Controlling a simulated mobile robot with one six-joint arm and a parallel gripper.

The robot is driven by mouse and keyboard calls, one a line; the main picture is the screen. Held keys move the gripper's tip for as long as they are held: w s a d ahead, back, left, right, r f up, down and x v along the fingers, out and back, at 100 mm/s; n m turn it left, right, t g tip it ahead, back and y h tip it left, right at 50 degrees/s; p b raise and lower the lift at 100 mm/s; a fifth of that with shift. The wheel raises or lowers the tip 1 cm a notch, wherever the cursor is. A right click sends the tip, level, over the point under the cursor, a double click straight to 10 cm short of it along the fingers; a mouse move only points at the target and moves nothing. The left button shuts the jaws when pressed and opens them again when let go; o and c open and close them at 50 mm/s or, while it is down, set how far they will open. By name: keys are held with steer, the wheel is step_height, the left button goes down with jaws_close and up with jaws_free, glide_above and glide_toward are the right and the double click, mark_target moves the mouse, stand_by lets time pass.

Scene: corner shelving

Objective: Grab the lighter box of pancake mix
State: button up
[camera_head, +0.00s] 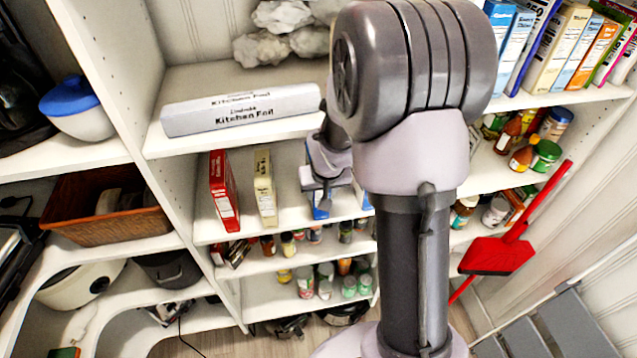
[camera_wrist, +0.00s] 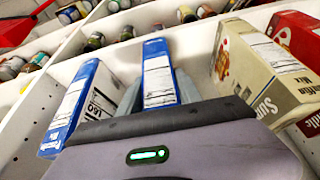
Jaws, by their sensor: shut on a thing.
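My gripper (camera_head: 325,188) is at the middle shelf, shut on a slim blue-and-white box (camera_head: 318,209). In the wrist view this blue box (camera_wrist: 157,72) stands upright between the grey fingers of my gripper (camera_wrist: 161,92). A cream box (camera_head: 264,190) with a food picture stands to its left in the head view and apart from my gripper. The cream box (camera_wrist: 262,75) also shows at right in the wrist view. A red box (camera_head: 222,190) stands further left.
Another blue box (camera_wrist: 82,110) stands close beside the held one. A kitchen foil box (camera_head: 240,108) lies on the shelf above. Small jars (camera_head: 289,243) stand on the shelf below. A shelf divider (camera_wrist: 25,105) is beyond the other blue box. My arm hides part of the shelves.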

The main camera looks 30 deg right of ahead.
steer(key=s+a+r+b, duration=0.1)
steer(key=s+r+b, duration=0.2)
steer(key=s, duration=1.3)
step_height(320, 180, up, 2)
steer(key=shift+a+b, duration=0.15)
steer(key=shift+b, duration=0.15)
steer(key=w+f+p, duration=0.1)
steer(key=w+f, duration=0.1)
steer(key=w, duration=0.6)
steer(key=w+d+f+p, duration=0.1)
steer(key=w+f, duration=0.1)
steer(key=w, duration=0.6)
steer(key=shift+d+f, duration=0.25)
steer(key=shift+f, duration=0.15)
